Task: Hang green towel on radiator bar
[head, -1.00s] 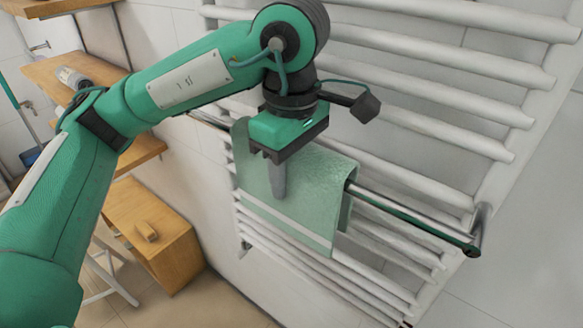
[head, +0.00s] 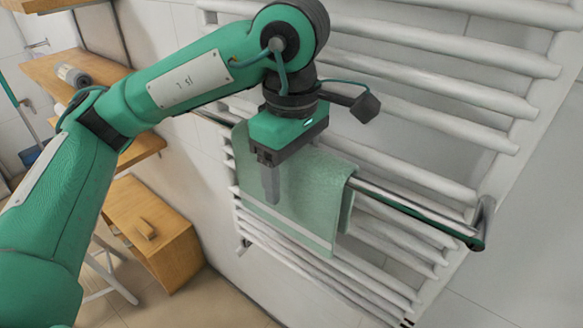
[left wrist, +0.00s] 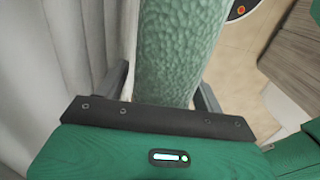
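The green towel (head: 300,190) hangs draped over the radiator bar (head: 415,208), with a pale stripe near its lower hem. It also shows in the left wrist view (left wrist: 178,45). My left gripper (head: 277,182) is right at the towel's top, pointing down, with one grey finger in front of the cloth. The other finger is hidden in the head view. In the left wrist view the two fingers stand wide apart, with the towel between them. The gripper looks open. My right gripper is in no view.
The white radiator (head: 440,122) with its several tubes fills the wall behind the bar. Wooden shelves (head: 75,75) and a wooden cabinet (head: 155,235) stand at the left. A bottle (head: 72,75) lies on the upper shelf.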

